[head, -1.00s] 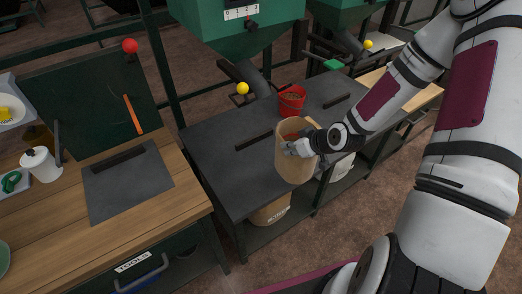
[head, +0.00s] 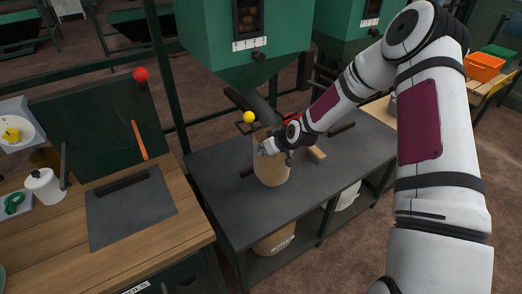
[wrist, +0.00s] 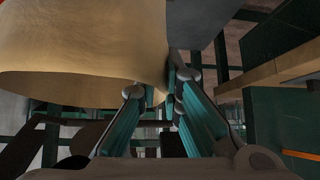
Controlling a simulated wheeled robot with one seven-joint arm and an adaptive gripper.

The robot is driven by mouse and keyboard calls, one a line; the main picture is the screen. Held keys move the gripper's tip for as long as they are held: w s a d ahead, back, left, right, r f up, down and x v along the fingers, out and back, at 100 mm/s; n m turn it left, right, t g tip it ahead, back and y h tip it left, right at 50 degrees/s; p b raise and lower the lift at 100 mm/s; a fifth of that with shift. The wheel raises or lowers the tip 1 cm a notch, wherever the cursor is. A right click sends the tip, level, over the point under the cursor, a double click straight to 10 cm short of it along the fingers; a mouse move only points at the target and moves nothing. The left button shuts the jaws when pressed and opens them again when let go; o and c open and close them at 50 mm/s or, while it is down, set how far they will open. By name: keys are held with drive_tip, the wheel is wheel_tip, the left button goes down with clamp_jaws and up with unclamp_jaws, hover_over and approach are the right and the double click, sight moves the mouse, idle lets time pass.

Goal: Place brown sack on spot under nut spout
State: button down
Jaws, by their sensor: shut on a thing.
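The brown sack (head: 271,167) is upright and open-topped, at the dark grey bench below the left green hopper (head: 222,38). That hopper has a window with brown contents that look like nuts. Its dark spout (head: 259,106) angles down just behind the sack's rim, beside a yellow ball (head: 249,117). My gripper (head: 266,149) is shut on the sack's upper wall. In the wrist view the sack (wrist: 85,45) fills the upper left, its edge between my fingertips (wrist: 164,88). I cannot tell whether its base touches the bench. The spot under it is hidden.
The grey bench (head: 223,199) is clear left and in front of the sack. A small wooden piece (head: 317,154) lies right of it. A wooden workbench (head: 160,237) stands at left, another sack (head: 275,240) on the shelf below.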

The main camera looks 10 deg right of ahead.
drive_tip(key=shift+x, duration=1.05)
drive_tip(key=c, duration=1.8)
unclamp_jaws()
drive_tip(key=shift+o, duration=0.2)
drive_tip(key=s+d+r+g+h+p, duration=0.1)
drive_tip(key=s+d+r+h, duration=0.1)
drive_tip(key=s+r, duration=0.7)
drive_tip(key=s+d+r+g+h, duration=0.1)
drive_tip(key=s+d+r, duration=0.1)
drive_tip(key=s+r, duration=0.8)
drive_tip(key=s+a+r+m, duration=0.1)
drive_tip(key=s+r+m, duration=0.1)
drive_tip(key=s+r, duration=0.6)
drive_tip(key=s+a+r+m+g, duration=0.1)
drive_tip(key=s+r, duration=0.7)
drive_tip(key=s, duration=0.8)
drive_tip(key=shift+s+a+r+m+h, duration=0.2)
drive_tip(key=shift+a+r+m+h, duration=0.15)
drive_tip(key=shift+m, duration=0.55)
